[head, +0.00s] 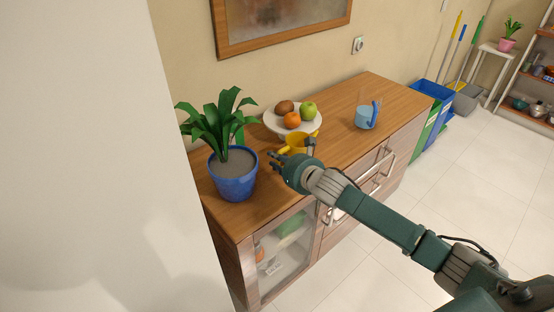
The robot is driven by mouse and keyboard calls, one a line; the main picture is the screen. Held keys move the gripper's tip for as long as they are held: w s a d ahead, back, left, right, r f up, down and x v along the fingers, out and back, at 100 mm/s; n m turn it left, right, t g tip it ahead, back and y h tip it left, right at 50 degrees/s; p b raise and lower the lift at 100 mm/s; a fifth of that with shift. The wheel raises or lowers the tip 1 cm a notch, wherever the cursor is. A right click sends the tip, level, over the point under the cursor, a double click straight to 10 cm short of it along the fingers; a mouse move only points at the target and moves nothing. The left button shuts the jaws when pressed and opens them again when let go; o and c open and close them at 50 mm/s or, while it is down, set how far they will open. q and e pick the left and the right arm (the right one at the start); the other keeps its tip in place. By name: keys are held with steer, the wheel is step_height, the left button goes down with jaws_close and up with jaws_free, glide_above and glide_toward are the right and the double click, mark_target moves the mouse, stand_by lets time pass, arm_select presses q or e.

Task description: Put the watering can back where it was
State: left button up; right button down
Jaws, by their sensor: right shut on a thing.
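A yellow watering can (297,141) is over the cabinet top, just in front of the fruit stand. My right gripper (282,160) reaches in from the right and is shut on it. The gripper hides the can's lower part, so I cannot tell whether it touches the wood. A potted plant (234,178) in a blue pot stands to the left of the gripper. My left gripper is out of view.
A white fruit stand (274,124) with several fruits stands behind the can. A light blue vessel (366,117) with a darker blue handle stands to the right. The wooden cabinet top (376,88) is clear around that vessel.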

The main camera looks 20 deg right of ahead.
steer(key=shift+f, duration=0.1)
steer(key=c, duration=1.6)
jaws_free()
steer(key=shift+r, duration=0.2)
steer(key=v, duration=1.2)
steer(key=shift+f+b, duration=0.15)
steer(key=shift+b, duration=0.25)
